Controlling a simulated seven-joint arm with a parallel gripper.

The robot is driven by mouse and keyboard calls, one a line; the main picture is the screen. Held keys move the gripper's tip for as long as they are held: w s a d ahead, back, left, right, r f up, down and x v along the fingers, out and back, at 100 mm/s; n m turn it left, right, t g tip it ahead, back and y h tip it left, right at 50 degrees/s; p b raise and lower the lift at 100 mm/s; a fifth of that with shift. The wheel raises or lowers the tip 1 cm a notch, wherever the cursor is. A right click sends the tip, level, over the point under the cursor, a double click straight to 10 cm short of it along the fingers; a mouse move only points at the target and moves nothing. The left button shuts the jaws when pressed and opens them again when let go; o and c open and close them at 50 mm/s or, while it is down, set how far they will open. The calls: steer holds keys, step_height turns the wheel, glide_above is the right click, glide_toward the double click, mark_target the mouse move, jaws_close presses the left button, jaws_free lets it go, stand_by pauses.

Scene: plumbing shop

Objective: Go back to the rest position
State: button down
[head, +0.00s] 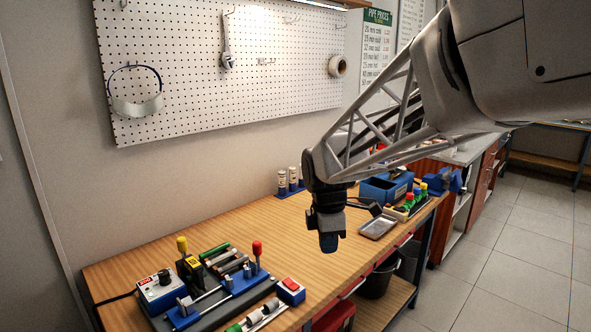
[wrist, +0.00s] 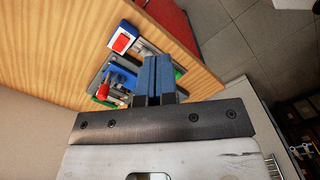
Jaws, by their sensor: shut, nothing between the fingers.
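My gripper (head: 329,243) hangs from my arm above the middle of the wooden workbench (head: 215,236) in the head view, pointing down. Its two blue fingers are together and hold nothing; they also show in the wrist view (wrist: 157,75). The fingers are clear of the bench top and of everything on it. In the wrist view the fingers cover part of a group of tools and fittings on the bench.
At the bench's front left stand a blue-grey box (head: 159,289), a fixture with coloured handles (head: 227,290) and a red-topped block (head: 291,291). A blue toolbox (head: 386,188), grey tray (head: 378,227) and several bottles stand at the right. A pegboard (head: 190,60) hangs behind.

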steer(key=s+d+m+t, duration=0.1)
steer(key=s+d+m, duration=0.4)
steer(key=s+m, duration=0.4)
steer(key=s+d+m+t, duration=0.1)
steer(key=s+d+m, duration=0.5)
steer(key=s, duration=1.1)
steer(key=shift+s+f+m+t, duration=0.2)
steer(key=shift+f+m+t, duration=0.15)
steer(key=shift+m, duration=1.95)
steer(key=shift+d, duration=0.1)
